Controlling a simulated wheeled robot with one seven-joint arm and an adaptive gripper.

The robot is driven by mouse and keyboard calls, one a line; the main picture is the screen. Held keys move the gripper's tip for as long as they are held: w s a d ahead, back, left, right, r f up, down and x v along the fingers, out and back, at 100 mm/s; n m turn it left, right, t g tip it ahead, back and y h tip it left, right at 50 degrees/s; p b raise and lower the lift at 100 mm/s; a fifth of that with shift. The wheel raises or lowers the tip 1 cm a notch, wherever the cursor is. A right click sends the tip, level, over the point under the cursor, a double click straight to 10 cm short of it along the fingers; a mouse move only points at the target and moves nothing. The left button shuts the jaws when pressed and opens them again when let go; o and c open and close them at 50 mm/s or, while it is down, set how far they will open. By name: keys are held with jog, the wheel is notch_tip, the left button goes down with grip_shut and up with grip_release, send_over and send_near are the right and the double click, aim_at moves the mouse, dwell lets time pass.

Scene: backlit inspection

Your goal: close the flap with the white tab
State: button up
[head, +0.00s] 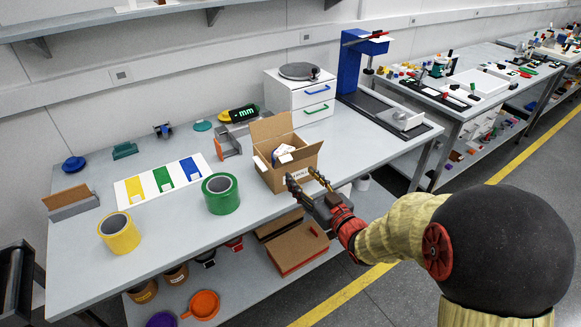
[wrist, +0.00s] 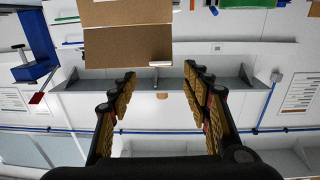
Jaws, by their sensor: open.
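A brown cardboard box (head: 274,181) stands open on the bench in the head view, its flaps raised or spread and white items (head: 283,154) inside. A small white patch (head: 259,163) shows at its left flap. In the wrist view a brown flap (wrist: 120,47) hangs at the top, with a white tab (wrist: 160,63) on its lower edge. My gripper (head: 307,180) is at the box's front right side, open and empty. In the wrist view the tab lies between the open fingertips (wrist: 159,76), apart from both in the picture. I cannot tell its depth.
A green roll (head: 221,203) and a yellow roll (head: 119,240) stand left of the box. A white drawer unit (head: 287,98) and a blue stand (head: 350,67) are behind it. A lower shelf holds bowls and another box (head: 298,258). The bench front is clear between the rolls.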

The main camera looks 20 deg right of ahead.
jog(key=b+x, duration=0.2)
jog(key=x, duration=0.5)
jog(key=shift+w, duration=0.35)
jog(key=shift+a, duration=0.1)
jog(key=shift+c, duration=1.4)
grip_shut()
